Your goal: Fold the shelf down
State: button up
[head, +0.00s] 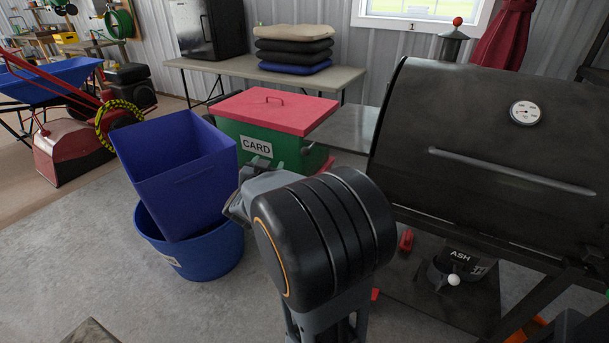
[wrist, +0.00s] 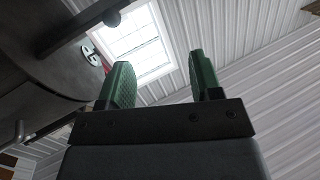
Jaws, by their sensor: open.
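A flat grey shelf (head: 345,126) sticks out level from the left side of the black barrel grill (head: 490,150) in the head view. Its near part is partly hidden behind the green box and my arm. In the wrist view my gripper (wrist: 158,78) has two green-padded fingers standing apart with nothing between them, and they point up toward the window and ceiling. I cannot make out the shelf in the wrist view.
A green CARD box with a red lid (head: 275,108) stands left of the shelf. A blue bin (head: 175,170) leans in a blue tub (head: 190,252). An ash bucket (head: 462,265) sits under the grill. A table (head: 220,66) is behind.

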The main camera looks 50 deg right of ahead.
aim_at(303, 154)
jog(key=s+d+f+m+g+h+b, duration=0.2)
jog(key=s+d+f+g+h, duration=0.1)
jog(key=d+g, duration=0.1)
jog(key=b+x, duration=0.3)
jog(key=x, duration=1)
jog(key=shift+w+f, duration=0.1)
jog(key=shift+w, duration=0.05)
grip_shut()
